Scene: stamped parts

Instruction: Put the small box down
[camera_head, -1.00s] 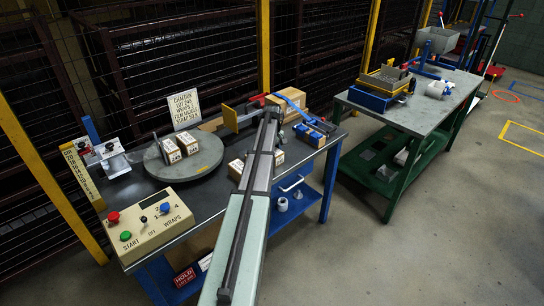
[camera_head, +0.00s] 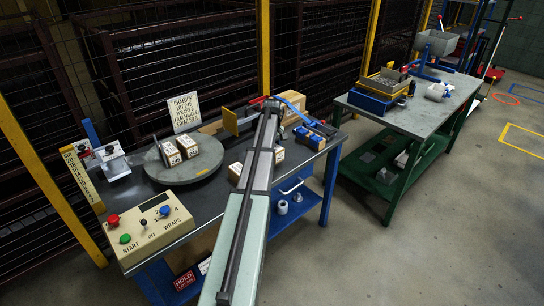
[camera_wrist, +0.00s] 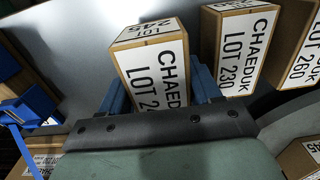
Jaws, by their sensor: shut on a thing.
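My gripper (camera_wrist: 158,98) has its two blue fingers on either side of a small box (camera_wrist: 150,62) in the wrist view. The box is brown with white labels reading CHAEDUK and LOT, and LOT 245 on its top. It is seen tilted in the picture. I cannot tell whether its base touches the surface below. In the head view my own arm hides the gripper and the held box. Two similar boxes (camera_head: 170,153) (camera_head: 187,146) stand side by side on the round grey turntable (camera_head: 205,165).
The head view shows a control panel (camera_head: 150,228), a lot sign (camera_head: 184,112), a carton (camera_head: 293,103) and blue tool (camera_head: 312,132). The turntable's front is bare.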

